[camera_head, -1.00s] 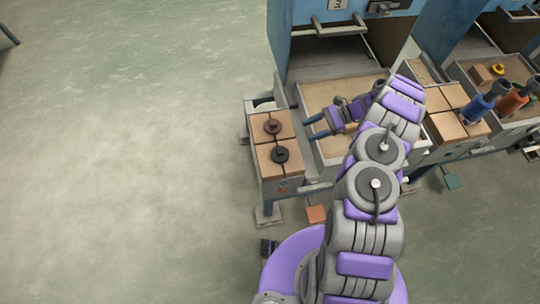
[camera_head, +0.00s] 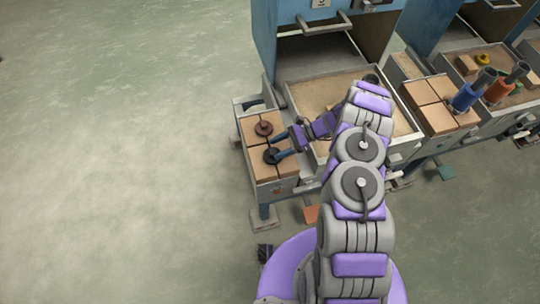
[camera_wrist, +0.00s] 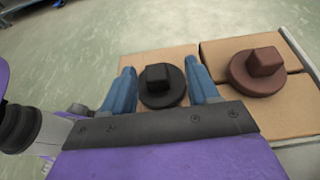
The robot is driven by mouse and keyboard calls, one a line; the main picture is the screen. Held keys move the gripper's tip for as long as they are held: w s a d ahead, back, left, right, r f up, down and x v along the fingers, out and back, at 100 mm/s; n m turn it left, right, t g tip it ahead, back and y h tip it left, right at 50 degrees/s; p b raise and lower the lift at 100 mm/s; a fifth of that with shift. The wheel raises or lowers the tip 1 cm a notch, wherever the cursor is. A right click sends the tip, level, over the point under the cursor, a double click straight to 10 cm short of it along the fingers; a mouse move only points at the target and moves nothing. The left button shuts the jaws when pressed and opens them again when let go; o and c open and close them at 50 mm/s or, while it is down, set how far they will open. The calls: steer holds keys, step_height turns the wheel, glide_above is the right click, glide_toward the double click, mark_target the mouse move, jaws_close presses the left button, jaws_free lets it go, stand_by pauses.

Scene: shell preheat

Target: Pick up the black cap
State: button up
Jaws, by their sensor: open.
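The black cap (camera_head: 271,155) is a round disc with a square knob. It lies on a tan block on the small side stand. In the wrist view the black cap (camera_wrist: 161,84) sits between the two blue fingers of my gripper (camera_wrist: 164,88). In the head view my gripper (camera_head: 287,143) reaches in from the right, with its fingertips at the cap. The jaws are open, one finger on each side of the cap. Whether either finger touches it, I cannot tell.
A brown cap (camera_head: 264,128) lies on the block behind the black one; it also shows in the wrist view (camera_wrist: 260,68). A sand-coloured tray (camera_head: 318,93) is to the right. Blue (camera_head: 466,98) and orange (camera_head: 497,91) cylinders stand further right. Open floor lies left.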

mark_target(270, 156)
steer(key=shift+s+d+f, duration=0.1)
steer(key=shift+s+d, duration=0.05)
steer(key=shift+d, duration=0.4)
steer(key=b+x, duration=0.1)
steer(key=x, duration=0.5)
steer(key=shift+a, duration=0.35)
steer(key=shift+d, duration=0.45)
steer(key=shift+c, duration=0.6)
steer(key=shift+d, duration=0.4)
steer(key=c, duration=0.6)
steer(key=shift+a, duration=0.4)
